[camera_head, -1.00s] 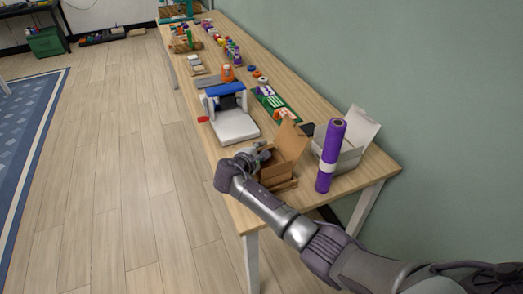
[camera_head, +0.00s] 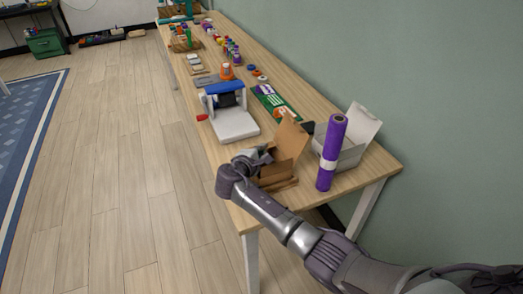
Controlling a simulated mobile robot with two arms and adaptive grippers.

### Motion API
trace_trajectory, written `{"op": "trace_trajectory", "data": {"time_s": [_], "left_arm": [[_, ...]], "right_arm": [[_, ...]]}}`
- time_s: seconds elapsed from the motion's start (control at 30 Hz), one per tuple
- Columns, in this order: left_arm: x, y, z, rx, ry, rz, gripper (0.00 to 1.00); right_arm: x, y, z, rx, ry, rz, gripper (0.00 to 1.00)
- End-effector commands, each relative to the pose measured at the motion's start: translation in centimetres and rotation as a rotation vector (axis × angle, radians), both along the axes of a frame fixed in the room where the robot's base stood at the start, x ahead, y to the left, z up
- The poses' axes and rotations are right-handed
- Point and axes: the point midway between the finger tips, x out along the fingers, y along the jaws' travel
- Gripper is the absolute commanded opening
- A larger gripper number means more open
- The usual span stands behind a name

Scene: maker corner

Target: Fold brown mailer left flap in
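The brown mailer (camera_head: 291,144) is an open cardboard box near the front end of the wooden table, with its tall lid standing up at the back. My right gripper (camera_head: 262,160) is at the box's left side, over or against its left edge. The arm and wrist hide much of the box's left side, so the left flap cannot be made out clearly. The fingers are small and partly hidden, and I cannot tell whether they are open or shut. My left gripper is not in view.
A purple roll (camera_head: 331,153) stands upright right of the mailer, in front of an open white box (camera_head: 352,150). A white and blue machine (camera_head: 234,124) stands behind the mailer to the left. A green packet (camera_head: 275,104) and several small bottles lie further back. Floor left of the table is clear.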

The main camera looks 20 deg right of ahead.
Motion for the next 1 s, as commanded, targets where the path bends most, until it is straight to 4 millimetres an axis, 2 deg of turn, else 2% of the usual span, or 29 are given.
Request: {"op": "trace_trajectory", "data": {"time_s": [0.03,0.17,0.2,0.57,1.0], "left_arm": [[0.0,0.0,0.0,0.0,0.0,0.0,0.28],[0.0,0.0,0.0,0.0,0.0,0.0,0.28],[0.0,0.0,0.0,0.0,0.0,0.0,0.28],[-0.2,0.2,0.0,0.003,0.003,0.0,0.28],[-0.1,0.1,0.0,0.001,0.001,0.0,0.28]], "right_arm": [[0.0,0.0,-0.1,0.0,0.001,0.001,0.05],[0.0,0.0,0.0,0.0,0.001,0.001,0.27],[0.0,0.0,0.0,0.0,0.001,0.001,0.28],[-0.5,0.6,0.1,0.001,0.0,0.002,0.28],[-6.2,6.4,2.4,0.003,0.001,0.003,0.28]]}}
